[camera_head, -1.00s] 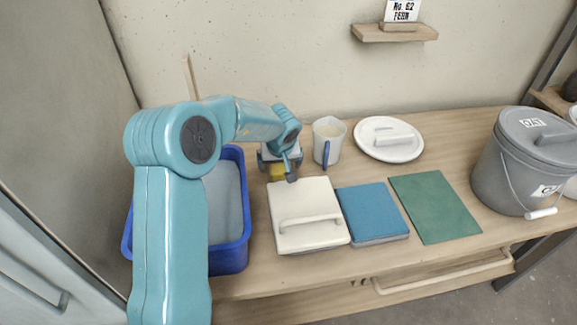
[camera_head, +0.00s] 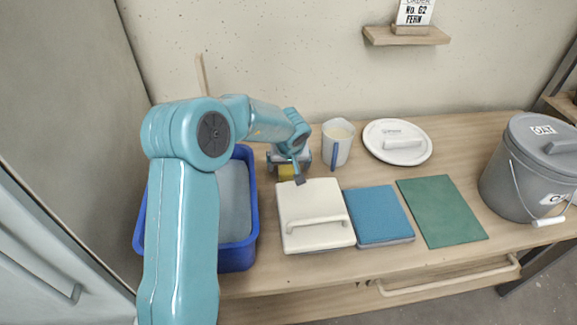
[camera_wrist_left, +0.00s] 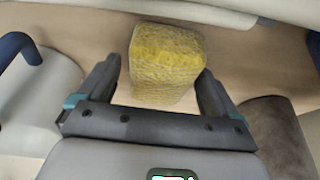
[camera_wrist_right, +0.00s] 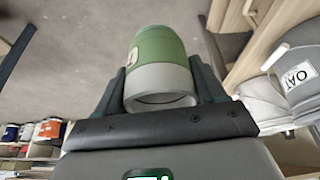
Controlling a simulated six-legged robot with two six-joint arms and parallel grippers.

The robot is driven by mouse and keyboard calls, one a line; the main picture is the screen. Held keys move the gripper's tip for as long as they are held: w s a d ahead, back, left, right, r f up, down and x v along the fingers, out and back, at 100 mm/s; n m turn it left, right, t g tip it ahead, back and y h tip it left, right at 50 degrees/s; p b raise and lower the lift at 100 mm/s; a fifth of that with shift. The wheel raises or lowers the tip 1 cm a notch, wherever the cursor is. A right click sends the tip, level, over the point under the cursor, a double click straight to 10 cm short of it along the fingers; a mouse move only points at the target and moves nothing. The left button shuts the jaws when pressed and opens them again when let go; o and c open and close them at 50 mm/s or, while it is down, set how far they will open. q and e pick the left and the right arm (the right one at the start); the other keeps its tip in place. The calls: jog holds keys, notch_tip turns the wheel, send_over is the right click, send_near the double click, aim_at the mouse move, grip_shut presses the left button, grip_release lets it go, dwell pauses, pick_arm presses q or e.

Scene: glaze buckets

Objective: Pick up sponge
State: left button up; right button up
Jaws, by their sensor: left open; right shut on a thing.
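A yellow sponge (camera_wrist_left: 166,62) lies on the wooden table between the open fingers of my left gripper (camera_wrist_left: 160,85) in the left wrist view. A small gap shows between the sponge and the fingers. In the head view the sponge (camera_head: 286,172) is mostly hidden by my left gripper (camera_head: 290,172), behind the white square lid. In the right wrist view my right gripper (camera_wrist_right: 163,85) is shut on a green and grey cylinder (camera_wrist_right: 160,65). My right gripper is outside the head view.
A blue tub (camera_head: 240,255) stands left of the white square lid (camera_head: 305,205). A measuring jug (camera_head: 337,145) stands close right of my left gripper. A round white lid (camera_head: 397,142), blue slab (camera_head: 378,213), green sheet (camera_head: 441,210) and grey bucket (camera_head: 520,170) lie further right.

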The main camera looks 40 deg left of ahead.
pick_arm(q)
jog(key=c, duration=1)
